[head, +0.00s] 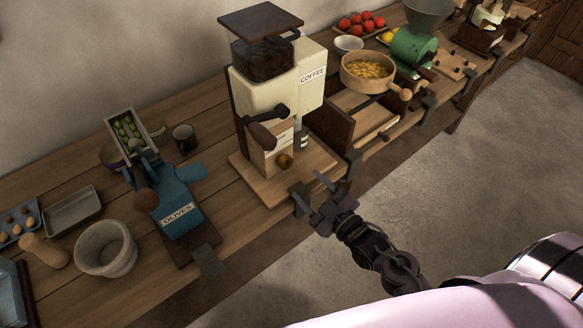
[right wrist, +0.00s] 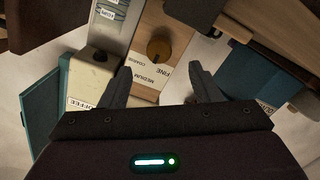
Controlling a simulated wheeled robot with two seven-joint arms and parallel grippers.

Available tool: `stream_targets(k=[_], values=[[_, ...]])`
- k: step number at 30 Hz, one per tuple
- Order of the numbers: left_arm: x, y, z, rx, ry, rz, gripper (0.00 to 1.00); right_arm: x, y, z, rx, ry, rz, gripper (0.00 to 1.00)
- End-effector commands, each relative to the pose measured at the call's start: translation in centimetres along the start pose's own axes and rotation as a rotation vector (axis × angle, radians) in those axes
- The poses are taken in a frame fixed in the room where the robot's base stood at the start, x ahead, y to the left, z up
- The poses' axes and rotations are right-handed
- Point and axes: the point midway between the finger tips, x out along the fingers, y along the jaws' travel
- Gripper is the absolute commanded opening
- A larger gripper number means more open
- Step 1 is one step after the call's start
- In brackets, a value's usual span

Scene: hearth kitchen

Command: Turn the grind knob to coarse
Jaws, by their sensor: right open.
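The cream coffee grinder (head: 244,98), with a dark hopper on top and a crank on its front, stands on a wooden base. The round brass grind knob (head: 285,161) sits low on its wooden front. In the right wrist view the knob (right wrist: 159,47) is beside a scale label (right wrist: 146,73) reading fine, medium and coarse; its exact setting I cannot tell. My right gripper (head: 312,189) is open and empty, in front of the knob and apart from it. In the right wrist view its fingers (right wrist: 161,82) are spread below the knob. My left gripper is not in view.
A blue olive press (head: 178,207) and a grey mortar (head: 105,250) stand to the left. An open wooden box (head: 335,128) and a bowl of yellow pieces (head: 346,75) are right of the grinder. Clamps line the counter's front edge. The floor in front is clear.

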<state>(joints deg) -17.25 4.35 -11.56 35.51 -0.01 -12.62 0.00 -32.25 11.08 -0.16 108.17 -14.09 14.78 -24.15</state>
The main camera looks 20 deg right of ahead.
Motion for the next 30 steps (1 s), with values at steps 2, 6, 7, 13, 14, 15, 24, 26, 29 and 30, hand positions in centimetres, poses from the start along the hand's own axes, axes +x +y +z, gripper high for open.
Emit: stream_targets(k=[2, 6, 7, 13, 14, 15, 24, 26, 29, 30], values=[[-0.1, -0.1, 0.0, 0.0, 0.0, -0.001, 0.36, 0.0, 0.1, -0.1, -0.006, 0.022, 0.007, 0.57], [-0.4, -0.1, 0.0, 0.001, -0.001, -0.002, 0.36, 1.2, 0.2, -0.3, -0.007, 0.031, 0.012, 0.57], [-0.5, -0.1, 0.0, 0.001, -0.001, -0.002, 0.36, 1.6, 0.2, -0.3, -0.007, 0.031, 0.012, 0.57], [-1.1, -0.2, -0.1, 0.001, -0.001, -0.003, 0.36, 4.9, 0.3, -0.5, -0.006, 0.03, 0.012, 0.57], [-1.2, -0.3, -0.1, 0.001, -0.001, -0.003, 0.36, 5.4, 0.3, -0.5, -0.006, 0.029, 0.011, 0.57], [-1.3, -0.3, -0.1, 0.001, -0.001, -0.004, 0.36, 5.9, 0.3, -0.4, -0.005, 0.028, 0.011, 0.57], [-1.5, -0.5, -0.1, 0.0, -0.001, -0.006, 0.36, 7.7, 0.1, -0.3, -0.007, 0.027, 0.009, 0.57], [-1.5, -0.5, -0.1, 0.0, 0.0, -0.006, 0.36, 7.7, 0.1, -0.3, -0.007, 0.027, 0.009, 0.57], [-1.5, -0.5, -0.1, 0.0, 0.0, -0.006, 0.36, 7.7, 0.1, -0.3, -0.007, 0.027, 0.009, 0.57], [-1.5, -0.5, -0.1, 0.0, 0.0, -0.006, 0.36, 7.7, 0.1, -0.3, -0.007, 0.027, 0.009, 0.56]])
